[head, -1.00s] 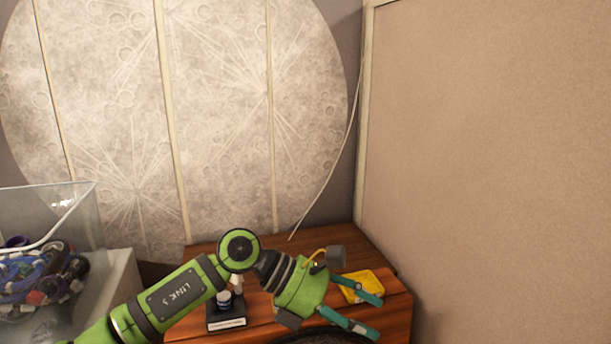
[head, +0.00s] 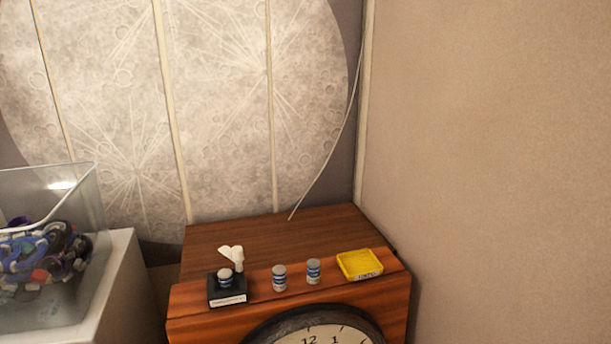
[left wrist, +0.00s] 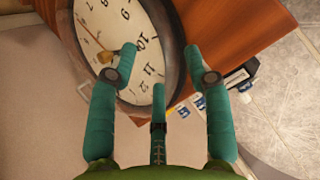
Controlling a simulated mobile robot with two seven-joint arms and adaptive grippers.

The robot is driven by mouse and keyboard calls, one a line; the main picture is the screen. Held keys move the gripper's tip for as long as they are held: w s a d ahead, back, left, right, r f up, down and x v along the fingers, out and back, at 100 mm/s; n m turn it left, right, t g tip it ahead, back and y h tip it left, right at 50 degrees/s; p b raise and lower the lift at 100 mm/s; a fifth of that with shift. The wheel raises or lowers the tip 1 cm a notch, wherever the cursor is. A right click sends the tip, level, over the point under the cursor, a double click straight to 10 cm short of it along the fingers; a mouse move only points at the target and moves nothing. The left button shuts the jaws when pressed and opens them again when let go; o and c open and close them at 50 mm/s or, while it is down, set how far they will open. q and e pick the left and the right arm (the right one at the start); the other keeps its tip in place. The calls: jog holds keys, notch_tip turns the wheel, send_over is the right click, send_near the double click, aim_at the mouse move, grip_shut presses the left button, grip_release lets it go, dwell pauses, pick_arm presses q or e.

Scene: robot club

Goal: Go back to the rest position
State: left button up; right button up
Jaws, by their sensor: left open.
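My left gripper (left wrist: 163,62) shows in the left wrist view, with its teal fingers spread apart and nothing between them. It is in front of the round clock (left wrist: 105,30) and the wooden cabinet. In the head view neither gripper nor arm is visible. My right gripper is in no view.
The wooden cabinet (head: 270,234) bears a yellow tray (head: 360,264), two small cans (head: 279,278) (head: 313,271), a black box (head: 227,290) with another can on it, and a white object (head: 233,256). The clock (head: 315,334) fronts it. A clear bin (head: 75,200) of cables stands left.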

pick_arm(q)
jog(key=s+a+f+n+g, duration=0.1)
jog(key=s+f+g, duration=0.25)
jog(key=s, duration=0.45)
jog(key=s+a+f+n+g, duration=0.2)
jog(key=s+f+g, duration=0.15)
jog(key=s, duration=0.45)
notch_tip(320, 180, down, 22)
jog(key=s, duration=0.2)
jog(key=s+a+f+g+p, duration=0.1)
jog(key=s+a+f+g, duration=0.1)
jog(key=s+f, duration=1.1)
jog(key=s, duration=0.2)
jog(key=shift+s+a+f+m, duration=0.15)
jog(key=shift+s+f+m, duration=0.05)
jog(key=shift+s+m, duration=0.15)
